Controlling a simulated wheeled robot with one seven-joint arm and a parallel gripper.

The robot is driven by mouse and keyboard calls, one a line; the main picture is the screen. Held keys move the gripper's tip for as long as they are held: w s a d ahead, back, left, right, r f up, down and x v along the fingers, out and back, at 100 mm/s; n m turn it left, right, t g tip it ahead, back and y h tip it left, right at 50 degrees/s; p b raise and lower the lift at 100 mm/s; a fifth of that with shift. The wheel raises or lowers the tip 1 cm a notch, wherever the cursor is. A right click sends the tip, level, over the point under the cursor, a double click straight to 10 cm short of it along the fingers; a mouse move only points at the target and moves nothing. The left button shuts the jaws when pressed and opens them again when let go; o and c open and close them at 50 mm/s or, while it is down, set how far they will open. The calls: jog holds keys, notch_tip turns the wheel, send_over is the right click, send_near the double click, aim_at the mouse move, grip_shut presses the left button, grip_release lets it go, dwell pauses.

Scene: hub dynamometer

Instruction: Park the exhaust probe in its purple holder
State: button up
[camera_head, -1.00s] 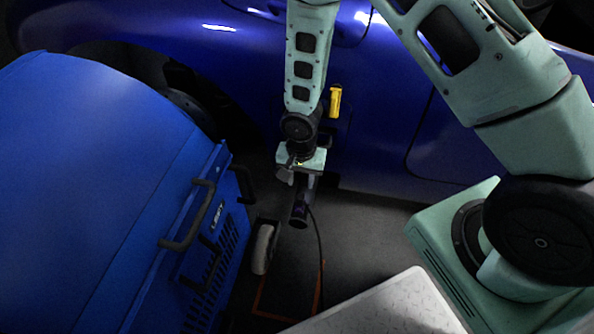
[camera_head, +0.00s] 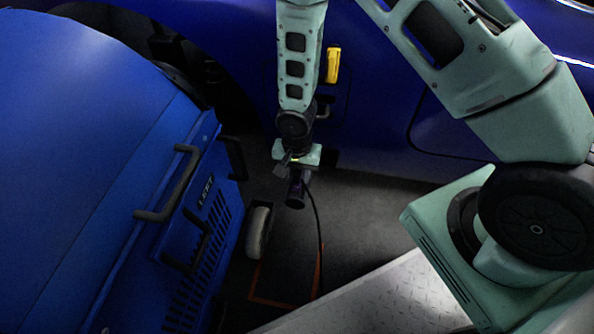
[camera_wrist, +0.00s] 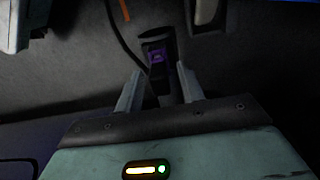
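The exhaust probe (camera_head: 296,192) is a dark cylinder with a purple patch and a thin black cable trailing from it down to the floor. My gripper (camera_head: 297,170) hangs low between the blue cabinet and the blue car, with the probe in its fingers. In the wrist view the probe (camera_wrist: 157,52) sits between the two pale fingers of my gripper (camera_wrist: 160,90), which appear closed on it. The probe hangs above the floor in the head view. I cannot make out a separate purple holder in either current view.
A blue cabinet (camera_head: 90,170) with black handles stands at the left, a caster wheel (camera_head: 258,232) beside it. The blue car body (camera_head: 400,90) runs behind my arm, with a yellow item (camera_head: 333,65) in front of it. Orange floor lines (camera_head: 275,301) and a metal plate (camera_head: 390,300) lie nearby.

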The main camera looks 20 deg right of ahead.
jog(key=shift+f, duration=0.1)
grip_shut()
jog(key=shift+r+p, duration=0.75)
dwell(0.5)
jog(key=shift+r+p, duration=1.85)
jog(key=shift+r, duration=0.2)
